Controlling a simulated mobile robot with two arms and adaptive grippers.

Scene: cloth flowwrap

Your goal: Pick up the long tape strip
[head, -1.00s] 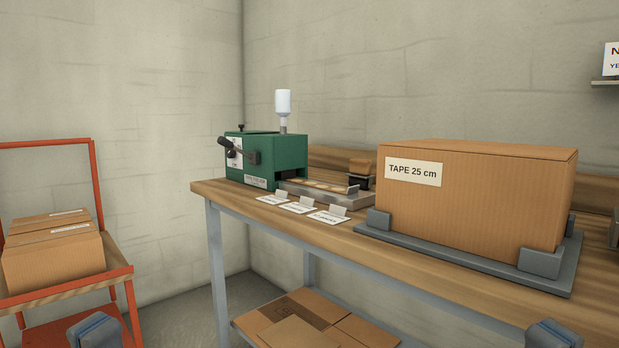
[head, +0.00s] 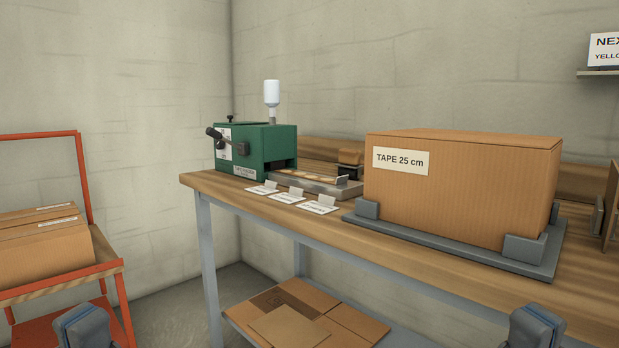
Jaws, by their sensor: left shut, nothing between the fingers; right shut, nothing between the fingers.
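A green tape dispenser (head: 262,150) with a black lever and a white bottle on top stands at the far left end of the wooden bench. Brown tape strips (head: 300,181) seem to lie on the grey metal tray (head: 327,188) to its right; their lengths are too small to tell. Three white label cards (head: 288,197) lie along the bench edge in front. My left gripper (head: 84,328) is shut and empty at the bottom left, near the red cart. My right gripper (head: 537,328) is shut and empty at the bottom right, in front of the bench. Both are far from the strips.
A large carton (head: 460,190) marked "TAPE 25 cm" sits in a grey corner fixture (head: 440,245) on the bench (head: 590,290). A red cart (head: 75,274) holds cartons (head: 40,245) at left. Flat cardboard (head: 300,315) lies on the lower shelf.

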